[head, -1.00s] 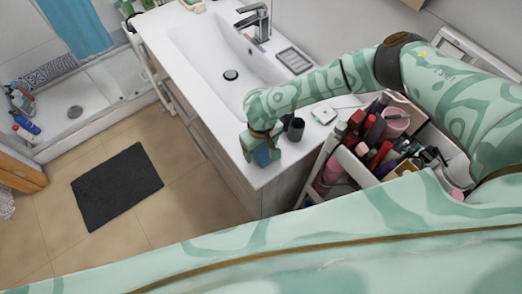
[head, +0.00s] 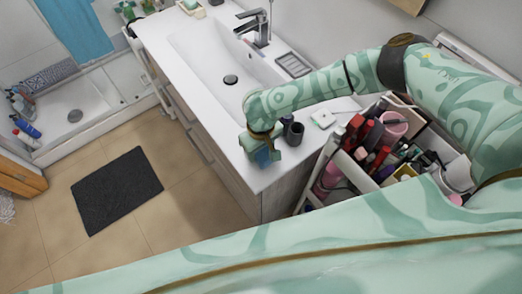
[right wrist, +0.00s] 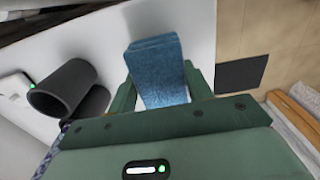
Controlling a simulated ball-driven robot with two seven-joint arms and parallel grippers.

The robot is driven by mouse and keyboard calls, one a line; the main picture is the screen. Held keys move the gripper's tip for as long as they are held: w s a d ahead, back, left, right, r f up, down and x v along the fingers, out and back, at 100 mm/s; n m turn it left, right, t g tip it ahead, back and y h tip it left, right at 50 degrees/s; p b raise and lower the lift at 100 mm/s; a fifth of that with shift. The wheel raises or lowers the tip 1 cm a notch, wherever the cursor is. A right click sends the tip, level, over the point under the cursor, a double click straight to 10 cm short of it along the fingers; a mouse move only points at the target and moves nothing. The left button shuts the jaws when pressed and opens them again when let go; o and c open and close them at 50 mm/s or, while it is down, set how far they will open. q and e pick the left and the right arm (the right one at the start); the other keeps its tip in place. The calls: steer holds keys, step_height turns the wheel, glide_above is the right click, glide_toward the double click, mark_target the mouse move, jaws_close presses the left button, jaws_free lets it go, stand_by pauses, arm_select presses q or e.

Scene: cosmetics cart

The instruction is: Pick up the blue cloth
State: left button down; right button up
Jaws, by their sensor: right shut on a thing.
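The blue cloth (right wrist: 158,70) is a folded, thick rectangular piece between the two green fingers of my right gripper (right wrist: 160,90) in the right wrist view. I cannot tell whether the cloth touches the counter. My left gripper is not in view.
A white sink (head: 215,60) is behind. A cart (head: 345,165) full of cosmetics stands to the right. A dark mat (head: 117,188) lies on the open floor.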

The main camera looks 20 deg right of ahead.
steer(key=a+r, duration=1.1)
steer(key=a, duration=0.3)
steer(key=shift+p, duration=0.35)
steer(key=shift+o, duration=0.4)
